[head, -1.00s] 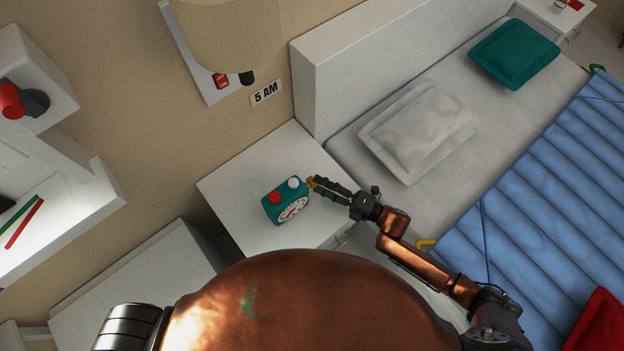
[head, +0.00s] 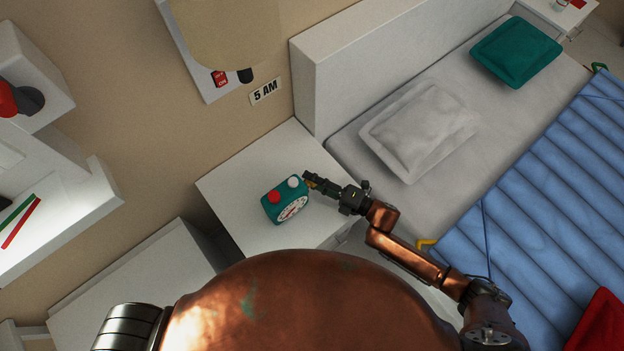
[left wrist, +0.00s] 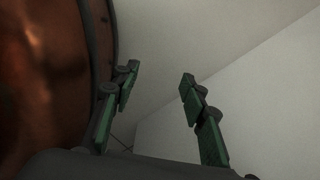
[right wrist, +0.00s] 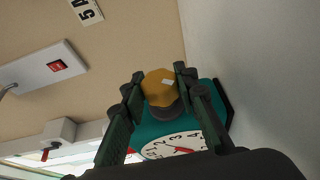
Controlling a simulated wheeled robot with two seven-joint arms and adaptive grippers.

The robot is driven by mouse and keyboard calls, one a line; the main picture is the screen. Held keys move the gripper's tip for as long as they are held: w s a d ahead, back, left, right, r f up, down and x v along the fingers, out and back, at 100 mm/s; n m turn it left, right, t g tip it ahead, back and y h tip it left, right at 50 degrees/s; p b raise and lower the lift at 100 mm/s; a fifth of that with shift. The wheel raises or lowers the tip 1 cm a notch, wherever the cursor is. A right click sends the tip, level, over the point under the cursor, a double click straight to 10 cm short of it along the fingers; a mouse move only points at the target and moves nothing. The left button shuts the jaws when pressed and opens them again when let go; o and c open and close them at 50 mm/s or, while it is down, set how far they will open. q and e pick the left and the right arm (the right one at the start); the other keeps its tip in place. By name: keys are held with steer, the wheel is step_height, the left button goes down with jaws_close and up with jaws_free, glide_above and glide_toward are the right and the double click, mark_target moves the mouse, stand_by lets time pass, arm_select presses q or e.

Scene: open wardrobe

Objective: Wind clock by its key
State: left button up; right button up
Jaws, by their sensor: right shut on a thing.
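A teal clock (head: 284,201) with a white dial, a red button and a white button on top stands on the white bedside table (head: 240,180). In the right wrist view the clock (right wrist: 206,97) shows its dial and a yellow key knob (right wrist: 159,87) on a dark stem. My right gripper (head: 309,181) is at the clock's right side. In the right wrist view its fingers (right wrist: 157,86) are shut on the key from both sides. My left gripper (left wrist: 158,84) is open and empty in the left wrist view, with my copper body beside it.
The bed with a white pillow (head: 420,130) and a blue cover (head: 540,200) is right of the table. A white cabinet (head: 140,285) stands at lower left. The table top around the clock is clear.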

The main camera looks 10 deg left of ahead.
steer(key=c, duration=0.4)
arm_select(q)
steer(key=shift+r, duration=0.1)
arm_select(e)
steer(key=shift+r+p, duration=0.2)
steer(key=shift+p, duration=0.55)
steer(key=m+g+h+p, duration=0.1)
steer(key=h+p, duration=0.1)
steer(key=p, duration=0.3)
steer(key=g+h+p, duration=0.1)
steer(key=h+p, duration=0.1)
steer(key=p, duration=0.4)
steer(key=shift+w+r+m+g+h+p, duration=0.1)
steer(key=shift+r+m+g+h+p, duration=0.05)
steer(key=shift+m+g+h+p, duration=0.2)
steer(key=shift+f+h+p, duration=0.25)
steer(key=shift+h+p, duration=0.2)
steer(key=shift+p, duration=0.3)
arm_select(q)
step_height(320, 180, up, 13)
steer(key=w+t, duration=0.1)
steer(key=w, duration=0.1)
steer(key=shift+w+a, duration=0.15)
steer(key=shift+a, duration=0.1)
arm_select(e)
steer(key=shift+f+m+g, duration=0.1)
steer(key=shift+m+g, duration=0.15)
arm_select(q)
steer(key=shift+r, duration=0.1)
